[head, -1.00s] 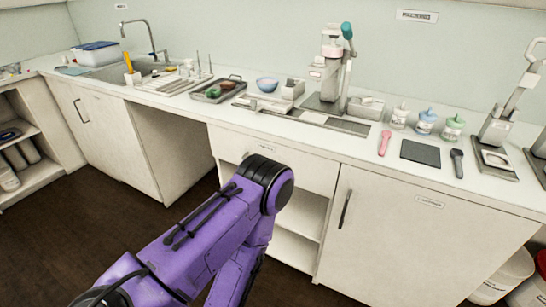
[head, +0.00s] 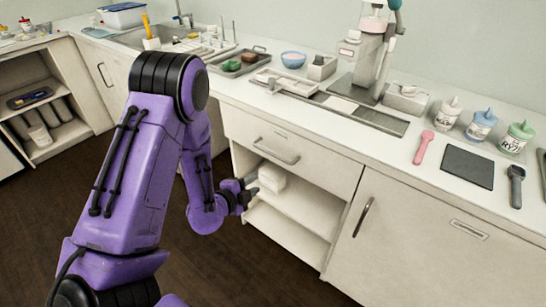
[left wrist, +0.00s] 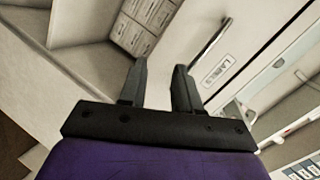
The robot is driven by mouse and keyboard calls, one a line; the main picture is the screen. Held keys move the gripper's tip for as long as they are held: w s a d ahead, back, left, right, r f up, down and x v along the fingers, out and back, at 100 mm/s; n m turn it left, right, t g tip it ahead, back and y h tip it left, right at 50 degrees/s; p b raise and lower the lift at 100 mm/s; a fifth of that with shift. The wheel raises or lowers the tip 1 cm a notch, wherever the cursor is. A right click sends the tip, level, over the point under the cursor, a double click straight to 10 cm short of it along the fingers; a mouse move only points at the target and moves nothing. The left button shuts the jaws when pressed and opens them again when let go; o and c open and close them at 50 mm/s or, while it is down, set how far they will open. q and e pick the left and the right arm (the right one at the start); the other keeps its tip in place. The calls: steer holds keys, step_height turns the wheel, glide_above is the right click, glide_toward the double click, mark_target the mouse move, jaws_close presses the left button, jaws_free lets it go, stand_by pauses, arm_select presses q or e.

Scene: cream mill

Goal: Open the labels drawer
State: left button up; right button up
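The labels drawer (head: 310,164) is a pale drawer front under the counter, with a bar handle (head: 276,152). It looks shut. In the left wrist view its front (left wrist: 245,40) shows a "LABELS" plate and the dark handle (left wrist: 212,38) up and right of my fingers. My left gripper (head: 254,186) is low in front of the open shelf, below and left of the handle, apart from it. In the left wrist view its two fingers (left wrist: 158,82) are spread with nothing between them. My purple left arm hides part of the cabinets. My right gripper is not in view.
White boxes (head: 272,177) stand on the open shelf (head: 290,205) below the drawer, close to my left gripper. A cupboard door (head: 420,235) with an upright handle is to the right. The counter edge overhangs above. Dark floor in front is clear.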

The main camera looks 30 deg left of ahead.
mark_target(274, 155)
arm_select(q)
step_height(274, 155, up, 5)
steer(key=w+a+m+t+h, duration=0.1)
steer(key=w+m+t, duration=0.15)
steer(key=m, duration=0.25)
steer(key=shift+g, duration=0.35)
steer(key=p+x, duration=0.1)
steer(key=x, duration=0.9)
steer(key=shift+w, duration=0.15)
steer(key=shift+d, duration=0.1)
jaws_close()
